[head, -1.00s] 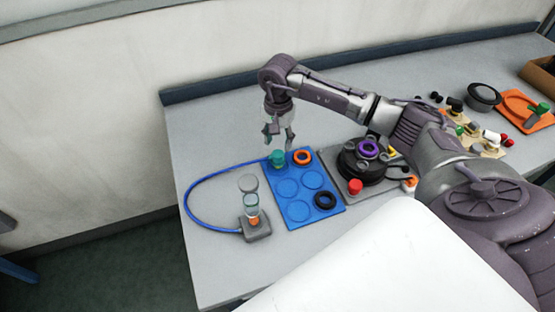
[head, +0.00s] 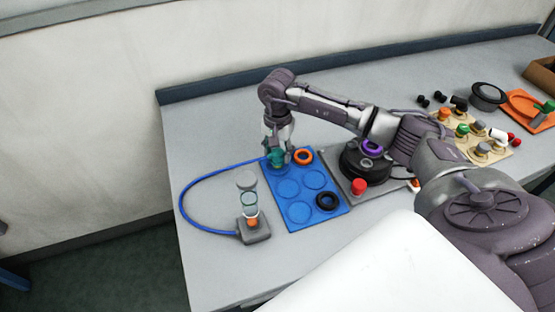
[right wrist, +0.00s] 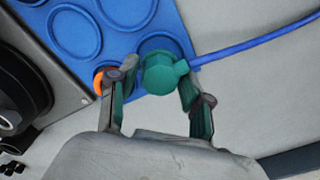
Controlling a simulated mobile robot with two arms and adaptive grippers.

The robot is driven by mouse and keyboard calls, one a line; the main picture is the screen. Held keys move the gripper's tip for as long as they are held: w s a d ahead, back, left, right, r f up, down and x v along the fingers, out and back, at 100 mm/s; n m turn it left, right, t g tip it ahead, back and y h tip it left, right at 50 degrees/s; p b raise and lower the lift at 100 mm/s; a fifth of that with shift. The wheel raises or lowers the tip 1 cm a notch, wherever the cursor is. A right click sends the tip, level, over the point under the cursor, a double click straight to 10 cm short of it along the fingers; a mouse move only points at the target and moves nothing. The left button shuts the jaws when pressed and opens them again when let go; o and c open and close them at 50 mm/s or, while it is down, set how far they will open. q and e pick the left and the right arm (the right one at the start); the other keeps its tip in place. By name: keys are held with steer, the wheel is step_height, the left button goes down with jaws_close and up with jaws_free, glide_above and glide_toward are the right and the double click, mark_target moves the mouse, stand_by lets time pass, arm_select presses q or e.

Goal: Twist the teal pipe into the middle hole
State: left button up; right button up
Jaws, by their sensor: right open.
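The teal pipe (right wrist: 160,73) sits at the far left corner spot of the blue board, with the blue hose running from it. In the head view the teal pipe (head: 276,160) is partly hidden by my right gripper (head: 278,156). In the right wrist view my right gripper (right wrist: 158,98) is open, one finger on each side of the pipe, with a gap visible on the left. The black round base (head: 362,166) carries a purple ring (head: 371,147) on the grey plate; its holes are too small or hidden to tell. My left gripper is not in view.
A red knob (head: 358,187) stands near the plate's front. The table's left back is clear.

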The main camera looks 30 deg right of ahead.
mark_target(278, 152)
jaws_close()
steer(key=shift+r+p, duration=1.3)
steer(key=shift+r, duration=1.2)
steer(key=shift+r, duration=0.15)
